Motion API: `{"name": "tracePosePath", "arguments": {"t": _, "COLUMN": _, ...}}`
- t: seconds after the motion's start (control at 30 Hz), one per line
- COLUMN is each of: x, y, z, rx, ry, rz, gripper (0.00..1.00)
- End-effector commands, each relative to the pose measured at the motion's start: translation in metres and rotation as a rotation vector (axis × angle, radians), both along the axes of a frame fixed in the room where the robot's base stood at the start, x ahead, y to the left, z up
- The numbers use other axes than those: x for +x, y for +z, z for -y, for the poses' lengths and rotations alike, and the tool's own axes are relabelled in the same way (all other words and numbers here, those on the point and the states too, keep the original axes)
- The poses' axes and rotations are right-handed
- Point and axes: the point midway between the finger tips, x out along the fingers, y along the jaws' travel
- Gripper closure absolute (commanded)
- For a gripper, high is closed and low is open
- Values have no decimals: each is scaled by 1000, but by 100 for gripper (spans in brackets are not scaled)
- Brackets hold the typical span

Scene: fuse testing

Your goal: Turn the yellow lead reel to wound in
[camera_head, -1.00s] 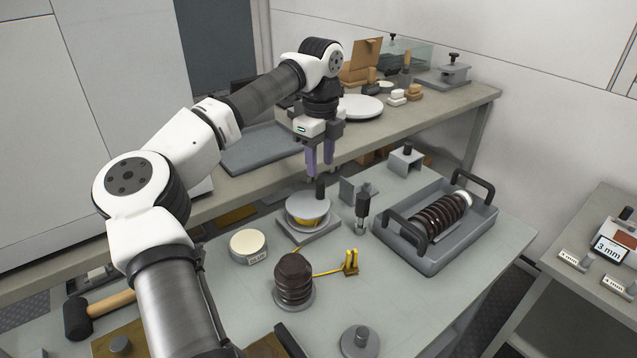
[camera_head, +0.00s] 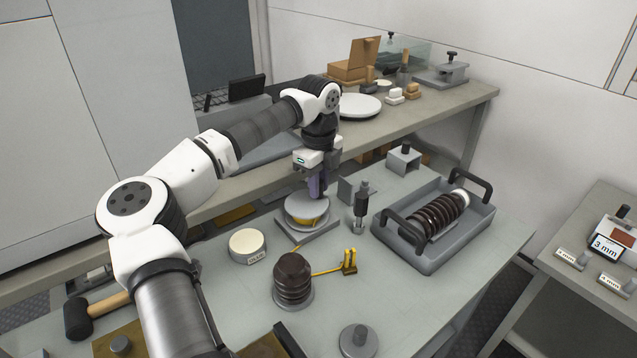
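The yellow lead reel (camera_head: 306,213) stands on a grey square base on the bench. A band of yellow shows between its grey discs. A yellow lead (camera_head: 327,273) runs past the brown ribbed insulator to a yellow clip (camera_head: 349,262) on the bench. My gripper (camera_head: 317,190) points down over the reel's top, with its purple fingers at the place of the reel's dark upright knob. The knob is hidden by the fingers. I cannot tell whether the fingers touch or grip it.
A brown ribbed insulator (camera_head: 292,280) stands in front of the reel, and a round tin (camera_head: 247,245) is to its left. A small upright post tool (camera_head: 361,207) and a grey tray (camera_head: 435,261) with a brown coil are to the right. A hammer (camera_head: 100,309) lies at left.

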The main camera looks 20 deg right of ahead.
Motion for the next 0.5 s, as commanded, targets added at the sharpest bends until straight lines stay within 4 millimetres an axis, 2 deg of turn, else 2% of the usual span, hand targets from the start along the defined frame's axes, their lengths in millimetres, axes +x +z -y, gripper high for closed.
{"name": "tracePosePath", "arguments": {"t": 0.1, "x": 0, "y": 0, "z": 0, "rx": 0, "ry": 0, "rz": 0, "gripper": 100}}
{"name": "tracePosePath", "arguments": {"t": 0.5, "x": -2, "y": 0, "z": 1, "rx": 1, "ry": -77, "rz": -1, "gripper": 100}}
